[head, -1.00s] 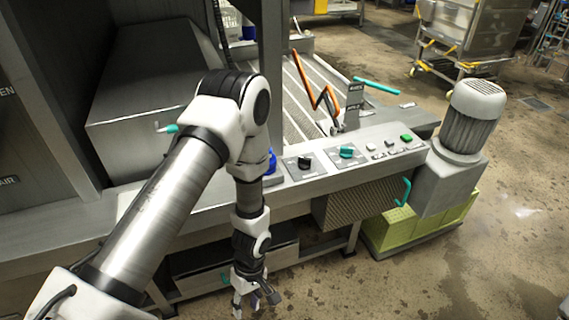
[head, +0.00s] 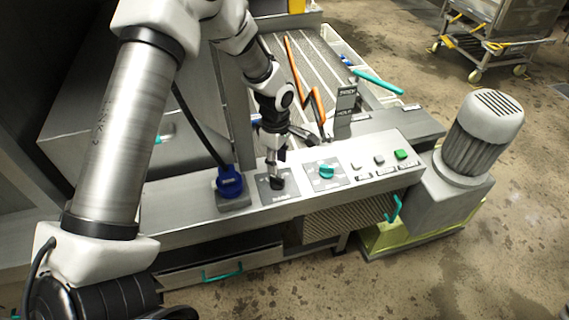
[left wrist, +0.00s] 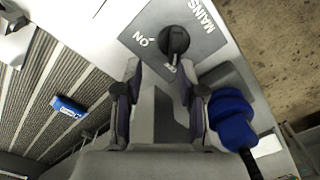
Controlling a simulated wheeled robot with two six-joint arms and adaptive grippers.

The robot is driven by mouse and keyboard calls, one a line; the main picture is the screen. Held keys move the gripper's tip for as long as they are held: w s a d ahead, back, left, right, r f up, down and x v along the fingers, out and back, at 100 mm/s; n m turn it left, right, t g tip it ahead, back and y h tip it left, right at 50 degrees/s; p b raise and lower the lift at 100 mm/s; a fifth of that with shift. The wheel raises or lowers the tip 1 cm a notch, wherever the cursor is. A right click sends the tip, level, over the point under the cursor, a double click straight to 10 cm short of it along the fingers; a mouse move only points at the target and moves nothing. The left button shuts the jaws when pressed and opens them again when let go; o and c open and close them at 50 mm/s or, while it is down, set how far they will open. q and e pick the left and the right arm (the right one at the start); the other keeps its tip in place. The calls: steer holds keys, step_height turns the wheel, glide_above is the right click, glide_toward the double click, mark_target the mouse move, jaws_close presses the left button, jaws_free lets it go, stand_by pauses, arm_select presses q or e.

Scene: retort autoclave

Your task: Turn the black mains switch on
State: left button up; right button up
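The black mains switch (head: 277,184) is a round knob on a grey plate on the sloping control panel. In the left wrist view the knob (left wrist: 174,41) shows just beyond my fingertips, with "MAINS" and "ON" printed on its plate. Its pointer seems to face a partly hidden mark on the gripper's side, away from "ON". My left gripper (head: 273,166) is directly above the knob in the head view. In the left wrist view its two fingers (left wrist: 160,78) are apart with nothing between them. Whether a fingertip touches the knob I cannot tell. My right gripper is not in view.
A blue plug (head: 229,181) with a black cable stands left of the switch, close to one finger in the wrist view. A teal knob (head: 327,171) and a green button (head: 400,154) lie to the right.

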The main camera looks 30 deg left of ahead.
mark_target(274, 178)
arm_select(q)
steer(key=s, duration=0.2)
steer(key=s+f, duration=0.1)
steer(key=s, duration=0.1)
steer(key=shift+f, duration=0.2)
steer(key=w+f, duration=0.2)
steer(key=f, duration=0.1)
steer(key=shift+f, duration=0.2)
steer(key=shift+w, duration=0.2)
steer(key=shift+s+r, duration=0.15)
steer(key=shift+c, duration=1)
steer(key=shift+s+d+r, duration=0.1)
steer(key=shift+s, duration=0.1)
steer(key=c, duration=0.5)
jaws_close()
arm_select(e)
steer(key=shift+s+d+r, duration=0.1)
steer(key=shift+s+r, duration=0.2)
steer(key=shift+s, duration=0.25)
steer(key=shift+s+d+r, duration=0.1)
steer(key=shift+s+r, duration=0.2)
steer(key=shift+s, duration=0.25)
